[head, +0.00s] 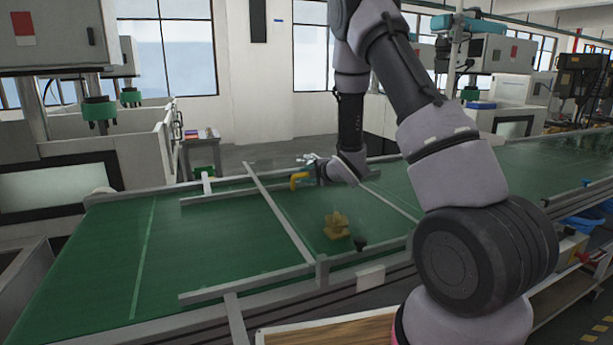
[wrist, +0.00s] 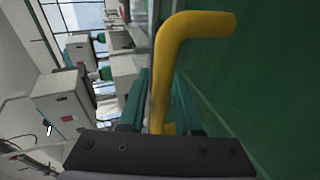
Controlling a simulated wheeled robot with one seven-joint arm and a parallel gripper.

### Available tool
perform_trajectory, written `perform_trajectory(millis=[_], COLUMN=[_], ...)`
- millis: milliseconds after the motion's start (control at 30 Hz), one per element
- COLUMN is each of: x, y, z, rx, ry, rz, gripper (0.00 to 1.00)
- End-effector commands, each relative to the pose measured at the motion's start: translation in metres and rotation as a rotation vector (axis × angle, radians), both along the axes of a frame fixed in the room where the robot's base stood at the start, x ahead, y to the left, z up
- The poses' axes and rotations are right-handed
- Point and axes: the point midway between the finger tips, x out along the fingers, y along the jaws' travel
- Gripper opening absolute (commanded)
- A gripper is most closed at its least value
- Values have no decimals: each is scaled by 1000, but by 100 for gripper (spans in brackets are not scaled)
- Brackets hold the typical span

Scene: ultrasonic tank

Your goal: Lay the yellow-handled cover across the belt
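The cover's yellow handle (head: 299,179) shows at the far side of the belt in the head view, beside my gripper (head: 320,171). In the wrist view the bent yellow handle (wrist: 190,25) rises between the teal fingers of my gripper (wrist: 165,95). The fingers lie close against both sides of its stem and appear shut on it. I cannot clearly make out the cover's panel or its edges. The green belt (head: 95,255) runs across the head view, and its surface fills the right of the wrist view.
A yellowish block (head: 336,225) sits in the belt area, with a small dark knob beside it. A metal crossbar (head: 275,212) spans the belt, and a side rail (head: 245,284) lies along the near edge. The left stretch of belt is clear. Machines stand behind.

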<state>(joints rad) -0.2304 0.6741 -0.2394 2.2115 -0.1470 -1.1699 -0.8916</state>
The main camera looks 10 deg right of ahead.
Motion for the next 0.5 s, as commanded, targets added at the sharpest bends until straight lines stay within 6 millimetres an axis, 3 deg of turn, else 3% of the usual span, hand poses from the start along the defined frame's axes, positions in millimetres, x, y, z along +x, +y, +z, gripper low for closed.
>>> perform_trajectory(millis=[167,500], x=[-9,-61], y=[-3,-26], z=[-4,25], rx=[-1,0], ry=[17,6], rz=[-3,-4], gripper=[55,55])
